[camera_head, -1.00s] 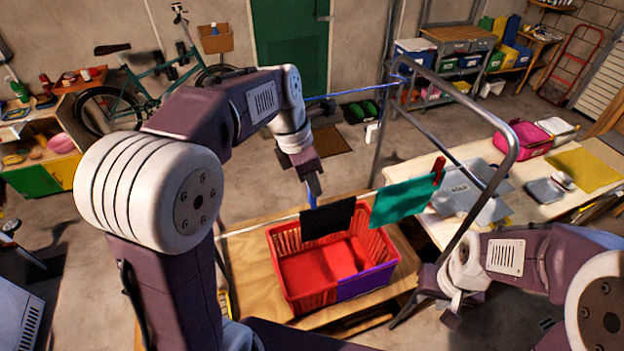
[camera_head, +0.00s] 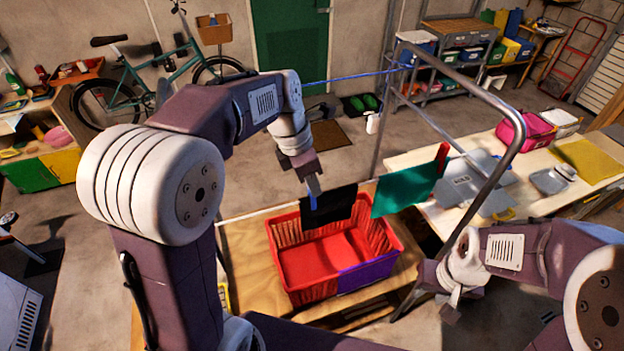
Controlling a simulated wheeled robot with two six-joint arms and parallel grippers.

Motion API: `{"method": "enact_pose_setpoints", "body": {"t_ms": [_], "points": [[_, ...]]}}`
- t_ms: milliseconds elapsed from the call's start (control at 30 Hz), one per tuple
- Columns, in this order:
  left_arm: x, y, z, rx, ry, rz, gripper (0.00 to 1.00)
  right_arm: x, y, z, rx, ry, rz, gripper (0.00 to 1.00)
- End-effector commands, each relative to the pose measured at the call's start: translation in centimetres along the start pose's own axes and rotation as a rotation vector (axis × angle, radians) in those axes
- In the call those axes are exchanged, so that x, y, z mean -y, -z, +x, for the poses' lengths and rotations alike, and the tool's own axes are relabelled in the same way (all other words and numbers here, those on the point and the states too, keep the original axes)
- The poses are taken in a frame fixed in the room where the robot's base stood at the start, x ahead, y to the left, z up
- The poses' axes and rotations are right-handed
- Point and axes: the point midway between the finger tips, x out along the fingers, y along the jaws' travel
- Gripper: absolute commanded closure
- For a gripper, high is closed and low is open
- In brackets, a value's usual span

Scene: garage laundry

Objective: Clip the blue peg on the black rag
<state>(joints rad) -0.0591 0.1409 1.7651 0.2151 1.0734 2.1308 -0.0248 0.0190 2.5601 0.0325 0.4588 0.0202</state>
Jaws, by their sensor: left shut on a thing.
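The black rag (camera_head: 335,206) hangs in front of the red basket's back part, left of a green cloth (camera_head: 405,188). My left gripper (camera_head: 313,185) points down at the rag's upper left part. It is shut on the blue peg (camera_head: 313,201), which overlaps the rag's top left edge in this view. I cannot tell whether the peg grips the cloth. A red peg (camera_head: 442,157) sits at the green cloth's upper right corner. My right gripper (camera_head: 440,296) is low at the right, away from the rag; its fingers are too small to read.
A red basket (camera_head: 290,291) with a purple patch stands on a wooden table (camera_head: 246,262) below the rag. A grey metal frame (camera_head: 500,165) rises to the right, with a blue line (camera_head: 350,77) running to it. A table at the right holds a pink bag (camera_head: 524,132).

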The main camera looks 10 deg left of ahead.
Motion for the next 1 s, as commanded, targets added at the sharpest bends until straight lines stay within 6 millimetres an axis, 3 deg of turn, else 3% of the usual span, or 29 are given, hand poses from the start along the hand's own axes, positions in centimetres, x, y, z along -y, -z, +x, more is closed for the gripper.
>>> {"method": "enact_pose_setpoints", "body": {"t_ms": [33, 67, 100, 167, 533, 800, 1000], "points": [[0.2, 0.2, 0.6, -0.005, 0.008, -0.001, 1.0, 0.0, 0.0, 0.3, 0.0, 0.0, 0.0, 0.62], [0.2, 0.2, 0.6, -0.005, 0.008, -0.001, 0.78, 0.0, 0.0, 0.3, 0.0, 0.0, 0.0, 0.62], [0.2, 0.2, 0.5, -0.005, 0.008, -0.001, 0.67, 0.0, 0.0, 0.2, 0.0, 0.0, 0.0, 0.62], [0.2, 0.2, 0.5, -0.005, 0.008, -0.001, 0.56, 0.0, 0.0, 0.2, 0.0, 0.0, 0.0, 0.62], [0.1, 0.1, -0.4, -0.002, 0.004, -0.001, 0.56, 0.0, 0.0, 0.2, 0.0, 0.0, 0.0, 0.62], [0.0, 0.1, -6.2, -0.002, 0.003, -0.002, 0.56, 0.0, 0.0, 0.3, 0.0, 0.0, 0.0, 0.62], [0.1, 0.1, -8.5, -0.004, 0.006, -0.001, 0.56, 0.0, 0.0, 0.2, 0.0, 0.0, 0.0, 0.62]]}}
